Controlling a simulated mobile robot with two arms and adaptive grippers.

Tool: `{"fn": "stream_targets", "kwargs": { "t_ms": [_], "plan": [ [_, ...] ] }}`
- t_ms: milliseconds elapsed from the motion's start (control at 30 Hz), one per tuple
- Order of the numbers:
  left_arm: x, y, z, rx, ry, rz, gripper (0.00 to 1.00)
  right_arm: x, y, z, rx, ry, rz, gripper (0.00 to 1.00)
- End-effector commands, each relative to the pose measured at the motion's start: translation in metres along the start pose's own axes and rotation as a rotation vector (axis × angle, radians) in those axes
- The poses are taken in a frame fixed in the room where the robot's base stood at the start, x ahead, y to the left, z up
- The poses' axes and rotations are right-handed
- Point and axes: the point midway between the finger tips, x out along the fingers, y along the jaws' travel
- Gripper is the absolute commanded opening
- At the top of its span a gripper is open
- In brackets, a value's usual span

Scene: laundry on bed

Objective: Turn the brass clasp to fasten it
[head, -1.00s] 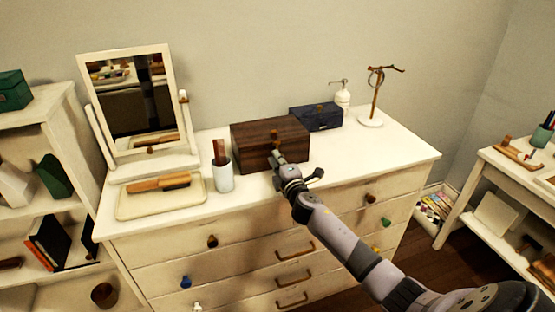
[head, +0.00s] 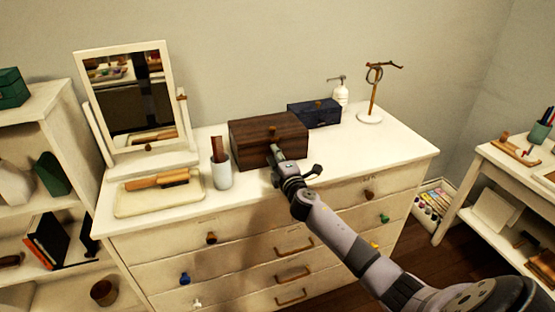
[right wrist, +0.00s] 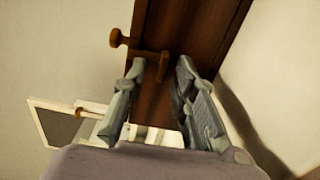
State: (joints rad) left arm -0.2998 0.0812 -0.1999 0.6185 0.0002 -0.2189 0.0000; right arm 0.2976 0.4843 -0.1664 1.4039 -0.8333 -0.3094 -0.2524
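A dark brown wooden box (head: 252,138) stands closed on the white dresser top. Its brass clasp (head: 273,128) shows small at the top of the front face. In the right wrist view, the clasp (right wrist: 150,54) has a round knob at the left and a bar running across the dark wood (right wrist: 200,25). My right gripper (head: 273,149) is at the box's front, just below the clasp. In the right wrist view, my right gripper's fingers (right wrist: 160,64) are apart, with the bar's lower end between the tips. I cannot tell whether they touch it. My left gripper is not in view.
A white cup (head: 222,175) with a brown item stands left of the box. A blue box (head: 316,114), a white pump bottle (head: 341,94) and a hook stand (head: 372,100) are behind to the right. A mirror (head: 140,95) and a tray (head: 130,205) are at left.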

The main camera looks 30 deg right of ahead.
Motion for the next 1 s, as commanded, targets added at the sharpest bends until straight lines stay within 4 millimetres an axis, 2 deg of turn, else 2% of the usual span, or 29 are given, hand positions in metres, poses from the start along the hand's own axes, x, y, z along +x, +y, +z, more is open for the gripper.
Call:
{"fn": "stream_targets", "kwargs": {
  "t_ms": [167,500,700,1000],
  "plan": [
    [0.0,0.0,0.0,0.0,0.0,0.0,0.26,-0.014,-0.001,0.001,-0.003,0.0,-0.001,0.26],
    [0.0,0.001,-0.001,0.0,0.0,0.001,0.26,-0.078,-0.002,-0.001,-0.001,0.002,-0.003,0.26],
    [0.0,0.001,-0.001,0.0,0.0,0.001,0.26,-0.107,-0.002,0.0,0.0,0.001,-0.003,0.26],
    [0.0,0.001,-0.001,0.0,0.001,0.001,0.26,-0.12,0.0,0.0,-0.001,0.0,-0.001,0.26]
  ]
}}
